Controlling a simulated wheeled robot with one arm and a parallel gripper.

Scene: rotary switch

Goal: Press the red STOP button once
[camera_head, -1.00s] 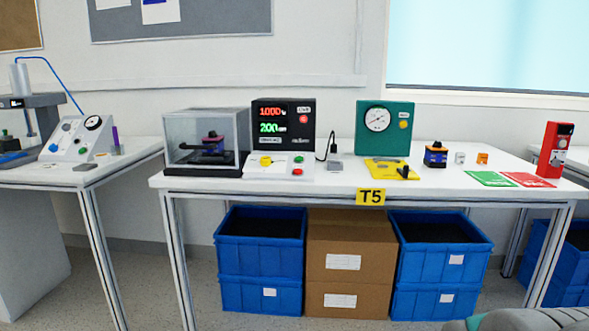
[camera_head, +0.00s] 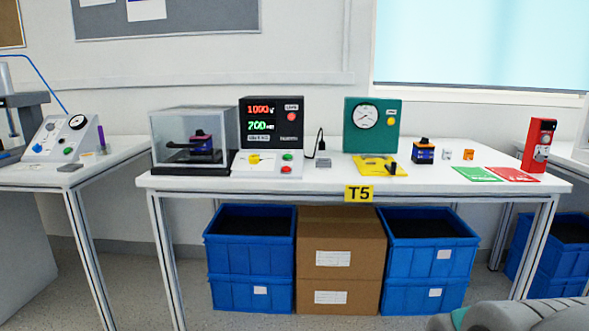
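A red button (camera_head: 287,169) sits on the sloped white front panel (camera_head: 258,172) of the black tester (camera_head: 271,123), on the table marked T5. It is below a green button (camera_head: 287,157) and right of a yellow knob (camera_head: 254,159). Its lettering is too small to read. A round red lamp or button (camera_head: 291,117) is on the tester's upright face, beside red and green digits. My gripper is not in view; a grey part, probably of my arm, shows at the lower right edge, well away from the panel.
A clear-walled chamber (camera_head: 193,138) stands left of the tester. A black cable and small grey block (camera_head: 323,163), a green gauge box (camera_head: 372,125) and a yellow plate (camera_head: 375,167) are to its right. Blue crates (camera_head: 248,257) and cartons fill the space below.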

